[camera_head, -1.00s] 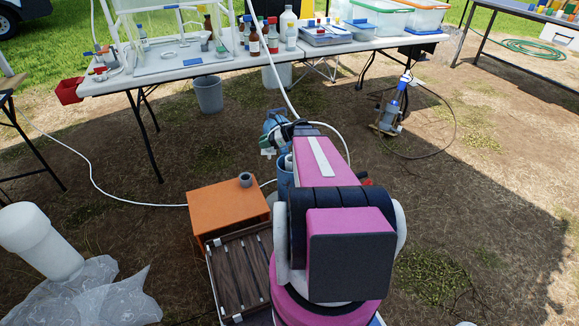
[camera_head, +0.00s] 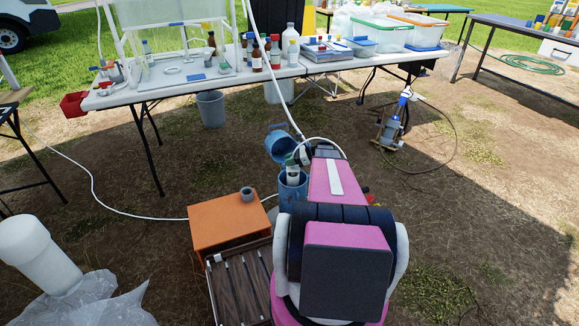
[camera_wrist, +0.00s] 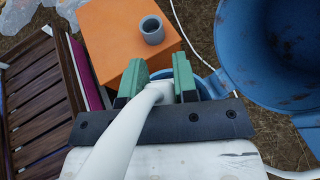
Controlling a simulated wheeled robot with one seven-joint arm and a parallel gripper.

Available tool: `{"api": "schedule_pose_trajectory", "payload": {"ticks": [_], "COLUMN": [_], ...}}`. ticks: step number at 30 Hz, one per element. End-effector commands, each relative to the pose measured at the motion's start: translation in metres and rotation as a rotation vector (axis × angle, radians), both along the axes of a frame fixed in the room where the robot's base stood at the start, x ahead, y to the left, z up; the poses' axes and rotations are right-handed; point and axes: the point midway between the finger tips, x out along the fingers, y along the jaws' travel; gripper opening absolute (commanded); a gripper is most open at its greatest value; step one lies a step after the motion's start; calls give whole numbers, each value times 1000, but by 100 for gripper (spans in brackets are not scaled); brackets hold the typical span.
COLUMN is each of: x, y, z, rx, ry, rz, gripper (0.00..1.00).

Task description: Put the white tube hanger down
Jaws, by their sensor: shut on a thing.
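The white tube hanger (camera_wrist: 162,90) is between the green fingertips of my gripper (camera_wrist: 159,78) in the wrist view. My gripper is shut on it. A thick white tube (camera_wrist: 115,148) runs from the hanger toward the bottom of the wrist view. In the head view my gripper (camera_head: 300,157) is partly hidden by my arm, above a blue bucket (camera_head: 291,192). I cannot tell whether the hanger touches the bucket.
A tilted blue container (camera_head: 281,149) is close behind my gripper; it fills the right of the wrist view (camera_wrist: 255,60). An orange box (camera_head: 225,226) with a grey cup (camera_head: 247,194) stands to the left, beside a dark slatted crate (camera_head: 240,285). A white table (camera_head: 165,82) is behind.

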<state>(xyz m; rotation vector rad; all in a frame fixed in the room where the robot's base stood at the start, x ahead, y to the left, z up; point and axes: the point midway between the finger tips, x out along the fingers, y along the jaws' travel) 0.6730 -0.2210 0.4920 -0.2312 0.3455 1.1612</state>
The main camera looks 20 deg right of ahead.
Motion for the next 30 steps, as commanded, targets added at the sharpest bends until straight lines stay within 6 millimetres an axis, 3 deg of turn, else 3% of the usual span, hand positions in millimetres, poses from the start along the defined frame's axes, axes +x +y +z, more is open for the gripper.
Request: {"api": "schedule_pose_trajectory", "payload": {"ticks": [6, 17, 18, 20, 30], "x": [1, 0, 0, 0, 0], "y": [0, 1, 1, 1, 0], "z": [-29, -33, -33, -33, -30], "rx": [2, 0, 0, 0, 0], "ry": [2, 1, 1, 1, 0], "rz": [0, 0, 0, 0, 0], "gripper": [2, 2, 37, 53, 53]}}
